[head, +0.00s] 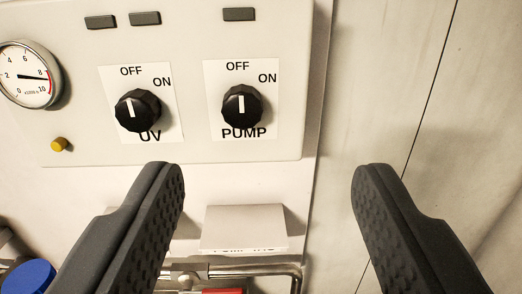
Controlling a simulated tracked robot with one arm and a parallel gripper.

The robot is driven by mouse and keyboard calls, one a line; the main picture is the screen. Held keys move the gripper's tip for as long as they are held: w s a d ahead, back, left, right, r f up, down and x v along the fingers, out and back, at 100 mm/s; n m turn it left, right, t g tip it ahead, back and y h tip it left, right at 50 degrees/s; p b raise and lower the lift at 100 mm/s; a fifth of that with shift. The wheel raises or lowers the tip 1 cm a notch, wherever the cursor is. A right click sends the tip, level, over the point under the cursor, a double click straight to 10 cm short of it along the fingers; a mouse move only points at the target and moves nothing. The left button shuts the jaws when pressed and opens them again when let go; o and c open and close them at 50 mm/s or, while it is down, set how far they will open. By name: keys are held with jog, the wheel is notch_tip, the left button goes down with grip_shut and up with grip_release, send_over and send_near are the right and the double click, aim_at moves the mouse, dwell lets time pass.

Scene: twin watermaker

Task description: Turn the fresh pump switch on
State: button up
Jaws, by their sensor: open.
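The pump switch (241,107) is a black rotary knob on a white label plate marked OFF, ON and PUMP. Its white pointer line stands about straight up, toward OFF. A like knob, the UV switch (138,110), sits to its left, and its pointer also stands near OFF. No label reading "fresh" shows. My gripper (268,185) is open and empty. Its two dark fingers are spread wide at the lower left and lower right, below the pump knob in the picture and not touching it.
The panel (200,60) carries a round gauge (28,75) at the left and a small yellow button (60,145). Below the panel are a pale box (244,227) and metal pipes (255,270). A blue cap (29,277) is at bottom left. Bare wall (400,90) lies to the right.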

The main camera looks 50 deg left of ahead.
aim_at(243, 112)
jog(key=w+a+f+p, duration=0.1)
jog(key=w+a, duration=0.1)
jog(key=a, duration=0.2)
jog(key=w+a+f+n+p, duration=0.1)
jog(key=w+a, duration=0.2)
jog(key=a, duration=0.1)
jog(key=w+a+f+n+p, duration=0.1)
jog(key=w+a, duration=0.2)
jog(key=a, duration=0.1)
jog(key=shift+w+a+f+p, duration=0.1)
jog(key=shift+a+f+p, duration=0.1)
jog(key=shift+a+p, duration=0.2)
jog(key=c, duration=1)
